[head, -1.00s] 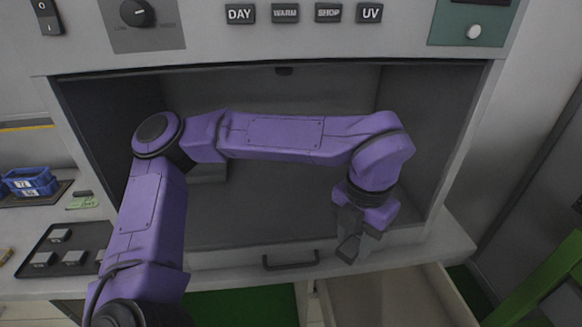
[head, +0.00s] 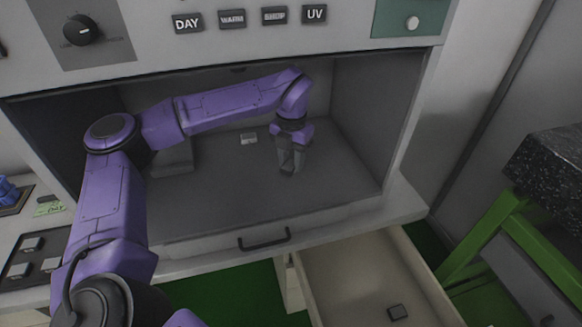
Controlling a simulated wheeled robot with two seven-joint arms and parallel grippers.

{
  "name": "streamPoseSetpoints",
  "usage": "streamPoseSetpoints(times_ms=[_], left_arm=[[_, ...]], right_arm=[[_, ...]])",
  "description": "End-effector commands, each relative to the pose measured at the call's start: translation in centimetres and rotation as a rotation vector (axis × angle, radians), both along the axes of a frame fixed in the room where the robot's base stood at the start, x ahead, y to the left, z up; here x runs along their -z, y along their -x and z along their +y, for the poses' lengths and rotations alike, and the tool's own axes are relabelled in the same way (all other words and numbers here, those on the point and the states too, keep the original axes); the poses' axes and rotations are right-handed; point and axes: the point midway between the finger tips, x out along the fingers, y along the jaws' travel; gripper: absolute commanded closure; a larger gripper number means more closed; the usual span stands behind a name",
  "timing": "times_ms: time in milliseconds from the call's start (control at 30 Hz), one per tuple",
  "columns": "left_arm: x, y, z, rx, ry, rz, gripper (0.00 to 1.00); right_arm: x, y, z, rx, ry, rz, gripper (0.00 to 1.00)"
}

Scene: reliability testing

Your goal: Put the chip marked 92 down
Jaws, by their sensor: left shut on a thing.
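My left gripper (head: 290,168) is inside the grey booth (head: 210,195), low over its floor on the right side. Its fingers point down and are shut on a small grey chip, mostly hidden between them. No number can be read on it. Another small chip (head: 249,139) with a pale top lies on the booth floor, further back and left of the gripper. My right gripper is not in view.
A dark tray (head: 22,268) with several chips stands at left. A green-framed stool (head: 560,165) is at right. The booth's front floor is clear.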

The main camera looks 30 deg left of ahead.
Motion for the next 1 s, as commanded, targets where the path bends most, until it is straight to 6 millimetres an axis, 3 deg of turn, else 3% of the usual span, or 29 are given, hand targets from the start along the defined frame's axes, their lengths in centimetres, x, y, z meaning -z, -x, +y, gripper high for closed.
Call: streamPoseSetpoints(times_ms=[267, 733, 767, 800, 1000], left_arm=[[4.1, 0.1, 0.0, -0.001, 0.001, 0.001, 0.96], [5.4, -0.3, 0.3, -0.002, 0.001, -0.003, 0.96], [5.2, -0.3, 0.3, -0.002, 0.001, -0.003, 0.53], [5.2, -0.3, 0.3, -0.002, 0.001, -0.003, 0.40], [5.2, -0.3, 0.2, -0.002, 0.001, -0.003, 0.38]], right_arm=[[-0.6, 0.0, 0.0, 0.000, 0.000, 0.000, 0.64], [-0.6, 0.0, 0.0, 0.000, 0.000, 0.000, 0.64], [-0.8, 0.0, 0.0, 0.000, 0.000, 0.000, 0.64], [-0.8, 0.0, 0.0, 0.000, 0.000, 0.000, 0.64], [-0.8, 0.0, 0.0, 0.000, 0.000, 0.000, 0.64]])
